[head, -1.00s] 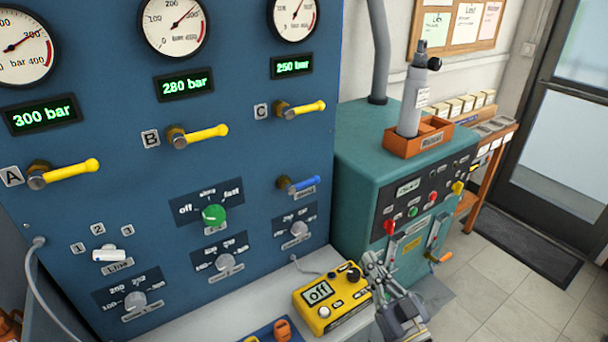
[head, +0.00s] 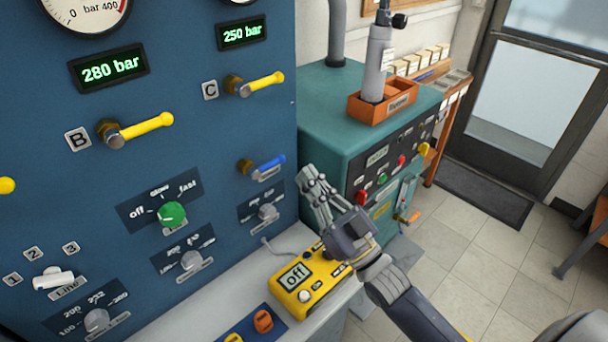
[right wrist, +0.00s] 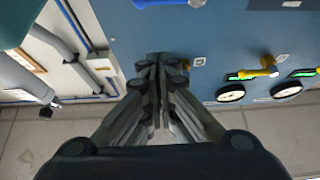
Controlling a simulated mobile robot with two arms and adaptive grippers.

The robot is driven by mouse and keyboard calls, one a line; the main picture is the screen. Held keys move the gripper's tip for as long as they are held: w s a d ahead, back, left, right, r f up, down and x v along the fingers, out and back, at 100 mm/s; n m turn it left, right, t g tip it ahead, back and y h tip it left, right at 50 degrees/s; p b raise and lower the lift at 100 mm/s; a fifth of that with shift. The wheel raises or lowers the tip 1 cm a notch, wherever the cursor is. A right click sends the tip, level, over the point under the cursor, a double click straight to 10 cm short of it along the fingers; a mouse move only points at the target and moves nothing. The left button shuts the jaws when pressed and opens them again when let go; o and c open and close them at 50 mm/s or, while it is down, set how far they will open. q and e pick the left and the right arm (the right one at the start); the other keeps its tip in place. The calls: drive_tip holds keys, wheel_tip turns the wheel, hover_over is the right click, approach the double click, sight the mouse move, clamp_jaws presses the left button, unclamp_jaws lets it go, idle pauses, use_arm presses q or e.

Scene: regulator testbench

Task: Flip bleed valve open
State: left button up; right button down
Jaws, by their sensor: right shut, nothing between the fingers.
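A short blue lever (head: 270,164), likely the bleed valve, sits on the blue panel below the yellow lever C (head: 262,84). It points right and slightly upward; its small label is not readable. The blue lever also shows at the top edge of the right wrist view (right wrist: 168,3), partly cut off. My right gripper (head: 311,177) is shut and empty, just right of the blue lever and apart from it. In the right wrist view its closed fingers (right wrist: 158,62) point towards the panel. My left gripper is not in view.
A yellow meter box (head: 310,283) reading "off" stands on the grey ledge below my right gripper. A teal cabinet (head: 330,120) with an orange tray (head: 395,105) stands to the right. A green knob (head: 172,213) and grey knobs are on the panel. Floor is open at right.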

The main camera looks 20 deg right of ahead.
sight(269, 165)
drive_tip(key=p+x, duration=0.3)
drive_tip(key=x, duration=0.6)
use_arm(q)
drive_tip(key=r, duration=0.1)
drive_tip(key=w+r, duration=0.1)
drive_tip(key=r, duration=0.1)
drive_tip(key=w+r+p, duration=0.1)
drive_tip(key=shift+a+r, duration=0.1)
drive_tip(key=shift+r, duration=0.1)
use_arm(e)
wheel_tip(269, 165, down, 4)
drive_tip(key=shift+w+f, duration=0.15)
drive_tip(key=shift+f, duration=0.05)
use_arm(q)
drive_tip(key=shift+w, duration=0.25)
